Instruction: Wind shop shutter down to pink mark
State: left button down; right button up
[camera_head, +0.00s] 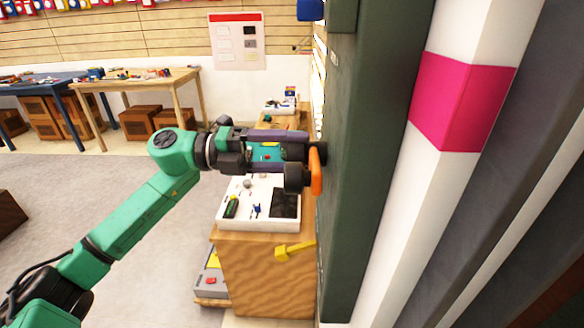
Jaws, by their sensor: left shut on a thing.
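A pink mark (462,102) is a wide band on a white upright post (428,185) at the right. To its left stands a dark green upright panel (365,150). My left gripper (308,164) reaches in from the left to the panel's near left edge and is shut on an orange handle (316,172), probably the crank. The fingers partly hide the handle and where it joins the panel. The shutter's lower edge cannot be made out. My right gripper is out of view.
A wooden cabinet (262,275) carrying a white tray (232,218) of small parts stands below my left gripper. A yellow handle-like piece (294,250) sticks out by the cabinet. Tables (150,82) stand at the back left. Grey floor (160,240) is open at left.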

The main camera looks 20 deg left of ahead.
pick_arm(q)
jog(key=m+b, duration=0.2)
jog(key=m, duration=0.1)
jog(key=m+b, duration=0.1)
jog(key=shift+f+m+b, duration=0.25)
jog(key=shift+m+b, duration=0.15)
jog(key=m+b, duration=0.3)
jog(key=m, duration=0.1)
jog(key=shift+r+m, duration=0.1)
jog(key=shift+m, duration=0.2)
grip_release()
jog(key=shift+r, duration=0.1)
jog(key=b+v, duration=0.2)
jog(key=v, duration=1.2)
jog(key=shift+s+a, duration=0.15)
jog(key=shift+a, duration=0.15)
